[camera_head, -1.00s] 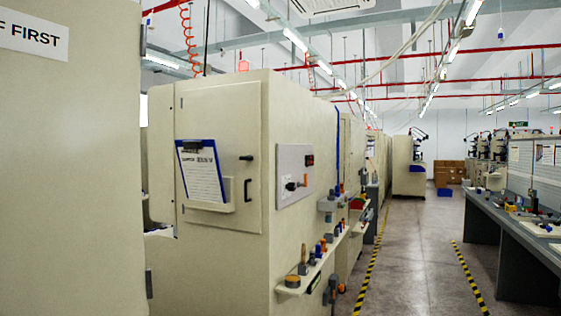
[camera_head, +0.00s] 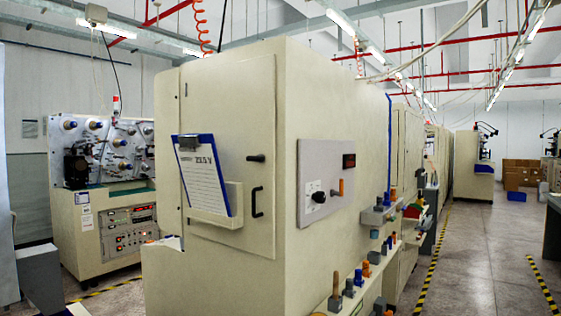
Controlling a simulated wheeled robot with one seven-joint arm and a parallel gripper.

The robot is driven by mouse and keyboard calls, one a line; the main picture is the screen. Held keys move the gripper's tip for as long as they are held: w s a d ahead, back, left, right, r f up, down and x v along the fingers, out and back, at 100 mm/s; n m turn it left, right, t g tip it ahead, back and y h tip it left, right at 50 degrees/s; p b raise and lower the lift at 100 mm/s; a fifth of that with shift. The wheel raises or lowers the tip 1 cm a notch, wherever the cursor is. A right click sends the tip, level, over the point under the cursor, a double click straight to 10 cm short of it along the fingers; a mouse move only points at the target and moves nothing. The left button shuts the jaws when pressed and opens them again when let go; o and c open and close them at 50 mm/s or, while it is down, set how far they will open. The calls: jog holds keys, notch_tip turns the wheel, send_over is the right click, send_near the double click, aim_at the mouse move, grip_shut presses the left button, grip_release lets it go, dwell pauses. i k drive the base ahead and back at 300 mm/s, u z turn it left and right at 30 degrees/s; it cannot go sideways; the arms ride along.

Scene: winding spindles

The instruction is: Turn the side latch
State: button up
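A large cream machine cabinet (camera_head: 330,100) stands in the middle of the view. Its front door (camera_head: 235,105) looks shut. A small black latch (camera_head: 256,158) sits on the door's right part, lying about level. A black pull handle (camera_head: 257,201) is below it. On the cabinet's right side, a grey panel (camera_head: 318,165) carries a black knob (camera_head: 319,197) and an upright orange lever (camera_head: 341,187). I cannot tell which of these is the side latch. My gripper is not in view.
A clipboard (camera_head: 203,178) sits in a holder on the door. Shelves with tools (camera_head: 372,270) jut from the cabinet's right side. Another machine (camera_head: 110,225) stands at the back left. The aisle (camera_head: 470,260) on the right is open floor with striped tape.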

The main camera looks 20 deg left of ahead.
aim_at(261, 158)
jog(key=u, duration=0.65)
jog(key=i, duration=0.75)
jog(key=u, duration=0.9)
